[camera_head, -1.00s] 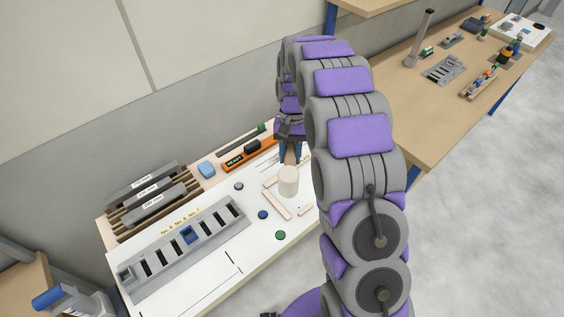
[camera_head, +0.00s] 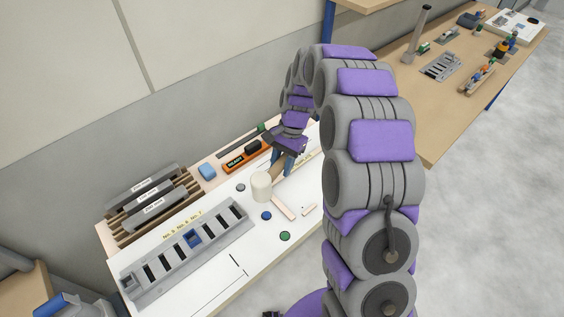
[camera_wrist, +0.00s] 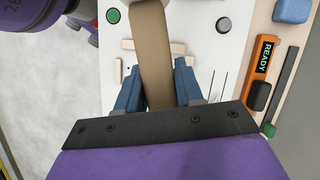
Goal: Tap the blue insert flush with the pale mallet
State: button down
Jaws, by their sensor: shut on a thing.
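The pale mallet's cream cylindrical head (camera_head: 262,187) is over the white board, right of the grey slotted rail (camera_head: 152,272). Its tan handle (camera_head: 279,168) runs up to my gripper (camera_head: 284,160). In the wrist view, the handle (camera_wrist: 150,45) passes between the blue fingers of my gripper (camera_wrist: 157,85), which is shut on it. The blue insert (camera_head: 193,238) sits in a slot near the middle of the rail, apart from the mallet. I cannot tell how far it stands proud.
A rack with grey bars (camera_head: 150,195) stands behind the rail. A blue block (camera_head: 207,171) and an orange READY bar (camera_head: 246,157) lie at the back. A pale strip (camera_head: 284,207) and blue (camera_head: 266,216) and green (camera_head: 285,236) discs lie on the board. A wooden table (camera_head: 430,125) is at right.

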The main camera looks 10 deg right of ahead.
jog(key=f, duration=0.7)
jog(key=shift+d, duration=0.25)
jog(key=shift+r+p, duration=0.2)
jog(key=shift+p, duration=0.2)
dwell(0.8)
notch_tip(320, 180, up, 4)
jog(key=shift+s+f+p, duration=0.1)
jog(key=shift+f+p, duration=0.15)
jog(key=shift+p, duration=0.7)
jog(key=shift+f, duration=0.15)
